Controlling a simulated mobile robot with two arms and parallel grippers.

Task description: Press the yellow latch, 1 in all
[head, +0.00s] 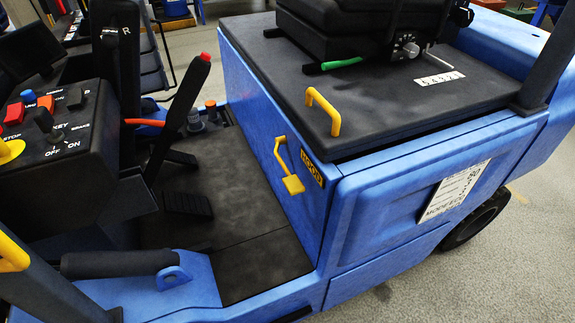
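A yellow latch (293,184) is mounted on the blue side wall of a forklift's seat box, facing the footwell. It has a thin bent arm that runs up to the wall and a small flat pad at its lower end. The pad hangs beside a yellow label near the box's front corner. Nothing touches the latch. Neither of my grippers is in view.
A black hood (400,115) tops the seat box, with a yellow handle (323,110) and a seat (350,35). The dark footwell floor (225,225) lies left of the latch. A red-tipped lever (185,110) and a control panel (50,125) stand further left.

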